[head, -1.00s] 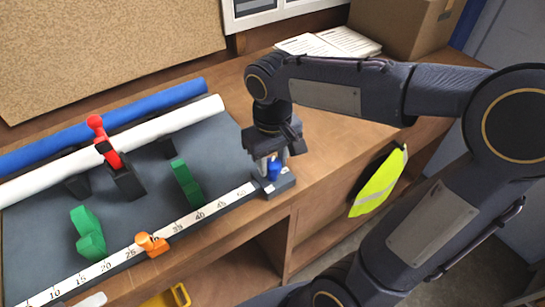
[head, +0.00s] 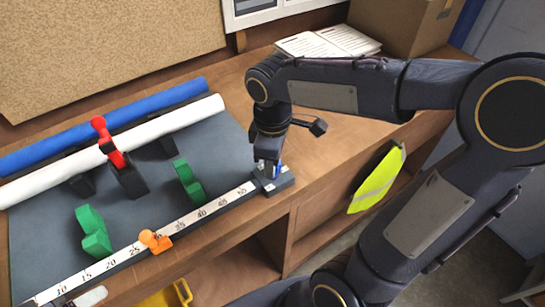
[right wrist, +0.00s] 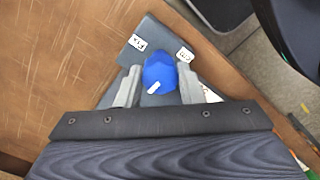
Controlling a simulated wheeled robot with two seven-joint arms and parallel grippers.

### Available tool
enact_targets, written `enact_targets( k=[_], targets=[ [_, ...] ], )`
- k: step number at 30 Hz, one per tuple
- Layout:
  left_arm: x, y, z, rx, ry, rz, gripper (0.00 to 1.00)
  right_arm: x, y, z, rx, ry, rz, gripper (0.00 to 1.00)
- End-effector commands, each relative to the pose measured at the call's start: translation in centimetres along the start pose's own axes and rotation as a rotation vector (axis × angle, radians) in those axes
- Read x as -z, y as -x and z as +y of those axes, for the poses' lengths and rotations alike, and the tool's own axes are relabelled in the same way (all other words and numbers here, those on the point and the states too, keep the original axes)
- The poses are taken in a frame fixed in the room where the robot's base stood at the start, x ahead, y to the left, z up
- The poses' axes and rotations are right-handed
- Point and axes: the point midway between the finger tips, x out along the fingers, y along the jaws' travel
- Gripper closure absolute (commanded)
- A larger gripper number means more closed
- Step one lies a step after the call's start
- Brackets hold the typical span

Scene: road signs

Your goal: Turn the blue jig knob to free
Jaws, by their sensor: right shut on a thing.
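The blue knob (right wrist: 159,73) sits on a dark grey block (head: 273,181) at the right end of the white numbered ruler (head: 173,233). My right gripper (head: 268,168) points down over the block, its fingers on both sides of the knob, shut on it. In the right wrist view, a white mark on the knob points to the lower left. Two white labels are on the block beyond the knob: one reads FIX (right wrist: 138,43), the other label (right wrist: 185,54) is hard to read. In the head view the fingers hide most of the knob. My left gripper is not in view.
A dark board (head: 140,215) with green pieces (head: 93,230), a red-handled clamp (head: 108,142) and an orange piece (head: 154,241) lies left. White (head: 190,118) and blue rolls (head: 150,104) lie behind. Bare bench (head: 330,145) is to the right; a yellow vest (head: 378,185) hangs in front.

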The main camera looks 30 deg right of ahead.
Motion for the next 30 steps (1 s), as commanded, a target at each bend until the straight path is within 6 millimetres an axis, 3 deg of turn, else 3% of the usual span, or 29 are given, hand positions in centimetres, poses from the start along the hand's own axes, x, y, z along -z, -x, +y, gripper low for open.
enact_targets(
  k=[19,20,24,30],
  targets=[
    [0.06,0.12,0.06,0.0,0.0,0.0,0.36,0.07,0.13,0.08,-0.004,0.053,0.003,0.89],
    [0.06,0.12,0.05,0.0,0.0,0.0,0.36,0.07,0.13,0.08,-0.004,0.053,0.003,0.65],
    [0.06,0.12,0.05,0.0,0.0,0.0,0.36,0.05,0.1,0.06,-0.003,0.052,0.003,0.46],
    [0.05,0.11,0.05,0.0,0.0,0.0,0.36,0.03,0.05,0.03,-0.001,0.051,0.001,0.44]
  ],
)
